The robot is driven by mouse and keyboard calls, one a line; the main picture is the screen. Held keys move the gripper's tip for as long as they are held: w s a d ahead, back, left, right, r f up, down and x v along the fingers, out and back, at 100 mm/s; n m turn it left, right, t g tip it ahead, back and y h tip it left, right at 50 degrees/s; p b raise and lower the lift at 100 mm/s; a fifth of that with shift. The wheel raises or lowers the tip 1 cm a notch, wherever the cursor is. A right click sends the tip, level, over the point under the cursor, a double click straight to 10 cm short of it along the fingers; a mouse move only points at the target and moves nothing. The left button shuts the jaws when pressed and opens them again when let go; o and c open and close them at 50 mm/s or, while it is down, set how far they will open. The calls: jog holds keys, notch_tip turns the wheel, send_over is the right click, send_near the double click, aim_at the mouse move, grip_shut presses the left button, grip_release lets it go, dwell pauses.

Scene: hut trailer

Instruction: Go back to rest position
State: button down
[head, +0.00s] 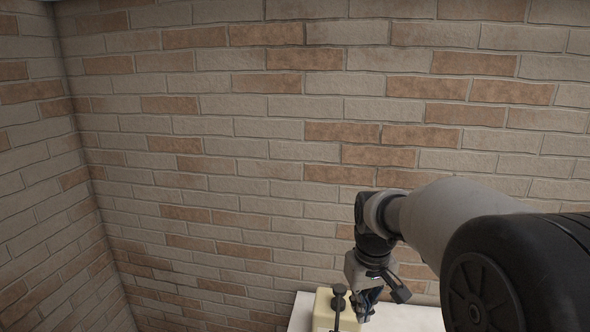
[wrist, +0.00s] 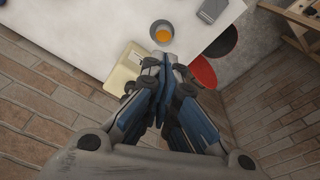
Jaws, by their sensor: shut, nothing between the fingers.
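My gripper (wrist: 168,62) is shut and empty. In the wrist view its closed fingers point toward the edge of a white table (wrist: 92,30), with a cream-coloured flat object (wrist: 122,74) just left of the fingertips. In the head view my gripper (head: 362,312) is low in the picture, in front of the brick wall. The cream object (head: 322,316) shows beside it at the bottom edge. Whether the fingers touch anything cannot be told.
A grey cup with orange contents (wrist: 162,33) and a dark grey flat device (wrist: 212,10) sit on the table. A red round seat (wrist: 202,72) and a black one (wrist: 222,42) are beside it. A wooden shelf (wrist: 296,14) stands at upper right. Brick walls (head: 230,130) enclose the corner.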

jog(key=s+f+m+t+b, duration=0.1)
jog(key=s+f+b, duration=0.2)
jog(key=s+b, duration=0.2)
jog(key=s+f+t+b, duration=0.1)
jog(key=s+f+b, duration=0.3)
jog(key=s, duration=0.8)
jog(key=s+f+m+t+b, duration=0.1)
jog(key=s+f+b, duration=0.3)
jog(key=s, duration=0.5)
jog(key=shift+s+f+m+b, duration=0.15)
jog(key=shift+s+m+b, duration=0.15)
jog(key=shift+b, duration=0.8)
